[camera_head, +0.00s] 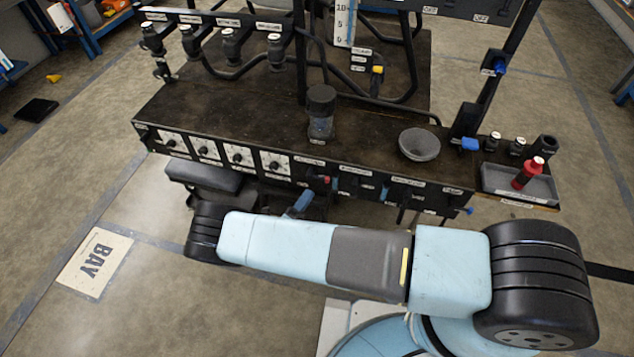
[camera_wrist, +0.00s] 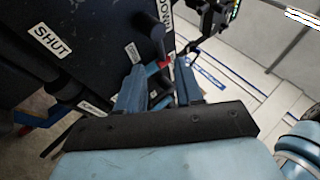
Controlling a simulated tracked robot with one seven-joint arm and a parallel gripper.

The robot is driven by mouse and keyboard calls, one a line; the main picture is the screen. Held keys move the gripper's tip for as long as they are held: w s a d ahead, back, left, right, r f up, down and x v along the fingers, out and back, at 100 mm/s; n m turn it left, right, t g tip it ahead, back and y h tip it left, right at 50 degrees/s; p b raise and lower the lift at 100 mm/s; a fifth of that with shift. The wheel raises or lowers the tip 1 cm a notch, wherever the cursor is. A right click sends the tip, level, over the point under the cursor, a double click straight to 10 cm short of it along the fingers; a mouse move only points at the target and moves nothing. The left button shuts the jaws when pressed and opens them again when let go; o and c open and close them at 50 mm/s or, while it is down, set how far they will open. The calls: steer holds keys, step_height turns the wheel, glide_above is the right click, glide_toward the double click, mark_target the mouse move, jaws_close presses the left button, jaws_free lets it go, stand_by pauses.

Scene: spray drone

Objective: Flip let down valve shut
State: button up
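A small red part (camera_wrist: 165,63) shows just beyond my gripper (camera_wrist: 160,66) in the wrist view, near the gap between the fingertips. It seems to belong to a valve under the bench's front panel. The red part also shows in the camera_head view (camera_head: 327,181). My gripper (camera_head: 303,200) is open, its blue fingers apart, just below the panel's edge. I cannot tell whether they touch the valve. A SHUT label (camera_wrist: 48,40) is on the dark panel, and another label (camera_wrist: 167,15) beside a black cylinder seems to end in "OWN". The valve's body is mostly hidden.
The dark bench (camera_head: 250,115) carries a grey funnel (camera_head: 419,145) and a dark jar (camera_head: 321,110). Dial plates (camera_head: 238,155) line its front left. A tray (camera_head: 519,184) at right holds a red bottle (camera_head: 528,172). Open floor lies at front left.

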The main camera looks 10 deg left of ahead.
steer(key=x, duration=0.6)
steer(key=shift+w+d+r, duration=0.1)
steer(key=shift+w+d, duration=0.05)
jaws_close()
